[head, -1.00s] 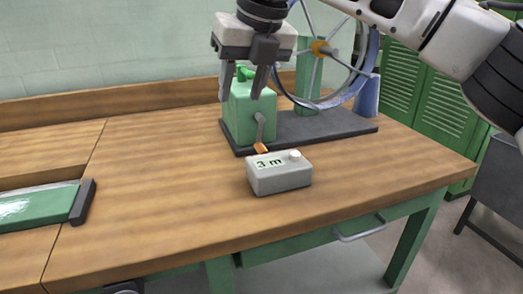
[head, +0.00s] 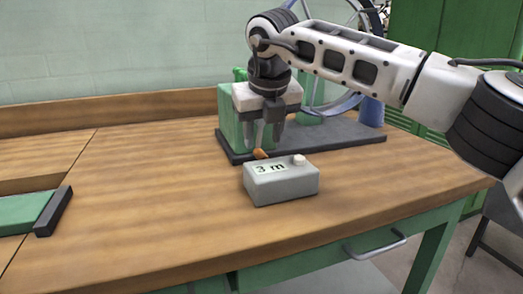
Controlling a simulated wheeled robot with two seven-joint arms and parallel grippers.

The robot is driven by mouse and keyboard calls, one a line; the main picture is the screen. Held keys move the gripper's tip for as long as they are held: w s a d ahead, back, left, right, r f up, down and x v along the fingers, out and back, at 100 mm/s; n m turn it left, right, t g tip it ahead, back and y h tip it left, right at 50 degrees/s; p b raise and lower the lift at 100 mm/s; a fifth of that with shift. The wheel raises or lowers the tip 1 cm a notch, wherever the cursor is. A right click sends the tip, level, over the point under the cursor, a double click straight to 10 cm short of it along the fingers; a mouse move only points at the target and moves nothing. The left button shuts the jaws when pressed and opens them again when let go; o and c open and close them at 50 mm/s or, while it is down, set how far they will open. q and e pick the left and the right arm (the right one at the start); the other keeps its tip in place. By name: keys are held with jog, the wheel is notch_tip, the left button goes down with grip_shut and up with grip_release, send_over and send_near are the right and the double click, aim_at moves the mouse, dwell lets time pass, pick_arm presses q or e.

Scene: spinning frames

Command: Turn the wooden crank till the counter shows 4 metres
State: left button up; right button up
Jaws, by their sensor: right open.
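The wooden crank handle (head: 261,154) shows as a small orange-brown piece low at the front of the green winding machine (head: 229,112). Its metal arm is mostly hidden behind my gripper. The grey counter box (head: 283,184) stands on the bench in front and reads "3 m". My right gripper (head: 263,146) is open and points down in front of the machine, its fingertips close to the handle. I cannot tell whether they touch it. My left gripper is not in view.
The machine stands on a dark base plate (head: 350,133) with a large wheel (head: 345,104), partly hidden by my right arm. A green tray with a dark end (head: 52,211) lies at the left. The wooden bench (head: 140,200) is clear between them. A wall ledge runs along the back.

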aim_at(257, 154)
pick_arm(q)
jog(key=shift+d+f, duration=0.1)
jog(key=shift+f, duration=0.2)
pick_arm(e)
jog(key=shift+x, duration=2.05)
grip_shut()
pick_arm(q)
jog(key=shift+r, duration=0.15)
pick_arm(e)
jog(key=shift+s+a+r, duration=0.1)
